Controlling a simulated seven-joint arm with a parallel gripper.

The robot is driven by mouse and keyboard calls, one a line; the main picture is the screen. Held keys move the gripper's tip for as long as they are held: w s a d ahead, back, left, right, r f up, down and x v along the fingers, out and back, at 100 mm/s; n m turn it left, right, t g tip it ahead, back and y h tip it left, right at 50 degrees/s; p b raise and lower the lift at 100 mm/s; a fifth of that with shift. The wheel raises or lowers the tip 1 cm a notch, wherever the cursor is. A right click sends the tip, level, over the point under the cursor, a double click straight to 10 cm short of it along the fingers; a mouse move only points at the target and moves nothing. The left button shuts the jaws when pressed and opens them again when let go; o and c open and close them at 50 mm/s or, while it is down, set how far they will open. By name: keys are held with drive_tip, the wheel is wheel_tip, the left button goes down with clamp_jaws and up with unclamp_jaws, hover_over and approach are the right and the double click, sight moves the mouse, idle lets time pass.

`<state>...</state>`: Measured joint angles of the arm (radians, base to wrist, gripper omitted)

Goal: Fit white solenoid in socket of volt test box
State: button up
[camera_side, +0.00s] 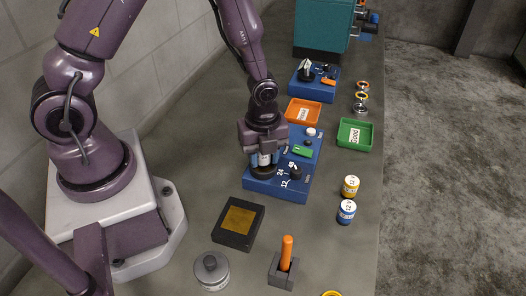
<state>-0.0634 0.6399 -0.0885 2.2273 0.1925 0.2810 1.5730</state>
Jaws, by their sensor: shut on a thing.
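My gripper (264,153) points down over the left part of the blue volt test box (272,187). It is shut on the white solenoid (264,160), of which only a small part shows between the fingers. The solenoid stands roughly upright at the dark round socket (262,171) on the box top. I cannot tell whether it sits in the socket or just above it. The box also has a black knob (296,169) with number marks beside it and a green part (302,150).
Yellow (350,186) and blue-banded (346,211) solenoids stand to the right. Orange (303,112) and green (355,134) trays and another blue box (311,87) lie behind. A black pad (238,223), grey canister (212,270) and orange-handled tool (286,255) are in front.

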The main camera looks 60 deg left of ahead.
drive_tip(key=shift+f, duration=0.3)
drive_tip(key=o, duration=1.5)
drive_tip(key=shift+r, duration=0.15)
drive_tip(key=shift+r, duration=3.4)
